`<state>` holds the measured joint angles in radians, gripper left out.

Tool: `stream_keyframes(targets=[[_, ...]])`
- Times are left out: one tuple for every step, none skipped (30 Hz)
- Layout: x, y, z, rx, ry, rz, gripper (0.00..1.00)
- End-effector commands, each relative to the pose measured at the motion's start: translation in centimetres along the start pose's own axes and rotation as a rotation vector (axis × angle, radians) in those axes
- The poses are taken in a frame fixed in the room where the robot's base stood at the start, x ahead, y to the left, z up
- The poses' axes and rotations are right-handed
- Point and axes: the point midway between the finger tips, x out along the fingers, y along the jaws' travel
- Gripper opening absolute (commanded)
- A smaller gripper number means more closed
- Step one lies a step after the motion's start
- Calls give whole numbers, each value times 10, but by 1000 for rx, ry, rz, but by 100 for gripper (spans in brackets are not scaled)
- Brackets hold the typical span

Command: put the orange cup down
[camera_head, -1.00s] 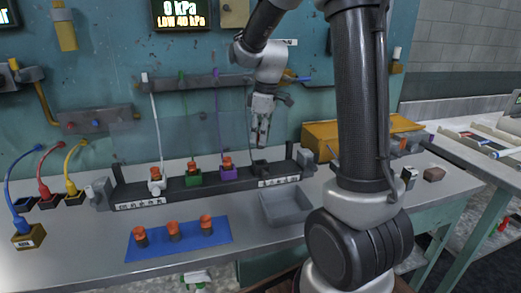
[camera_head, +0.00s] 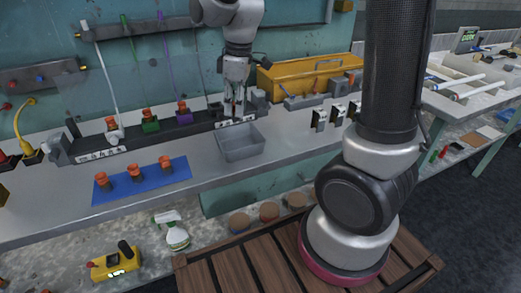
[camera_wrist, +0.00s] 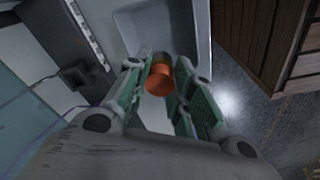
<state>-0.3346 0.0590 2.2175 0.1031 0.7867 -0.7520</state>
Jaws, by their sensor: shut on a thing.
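My gripper (camera_wrist: 160,90) is shut on an orange cup (camera_wrist: 159,80), which shows between the two green-sided fingers in the wrist view. A dark part shows beside the cup. In the head view my gripper (camera_head: 236,100) points down at the right end of the dark rack, behind the grey tray (camera_head: 221,145). The held cup is too small to make out clearly there. Three similar orange-topped pieces (camera_head: 135,171) stand on a blue mat (camera_head: 150,186). Three more stand in white, green (camera_head: 150,127) and purple holders on the rack.
The grey tray looks empty. A yellow toolbox (camera_head: 300,78) stands behind, to the right of my gripper. Dark switch-like blocks (camera_head: 338,113) stand on the bench at right. A spray bottle (camera_head: 174,235) is below the bench front. The bench between mat and tray is clear.

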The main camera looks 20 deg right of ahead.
Motion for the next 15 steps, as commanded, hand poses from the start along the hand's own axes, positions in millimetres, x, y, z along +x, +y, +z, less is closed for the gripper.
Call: stream_keyframes(targets=[[6,0,1,13,1,2,7],[10,1,1,22,5,6,7],[17,2,0,30,9,9,7],[23,2,1,34,9,9,7],[30,2,3,36,8,8,7],[38,2,3,36,8,8,7],[44,2,4,35,8,9,7],[48,2,4,35,8,9,7],[54,2,5,35,9,10,7],[58,2,5,35,9,10,7],[60,3,5,35,10,10,7],[64,3,5,35,11,11,7],[67,3,6,35,11,11,7],[71,3,6,35,10,10,7],[77,3,7,35,9,10,7]])
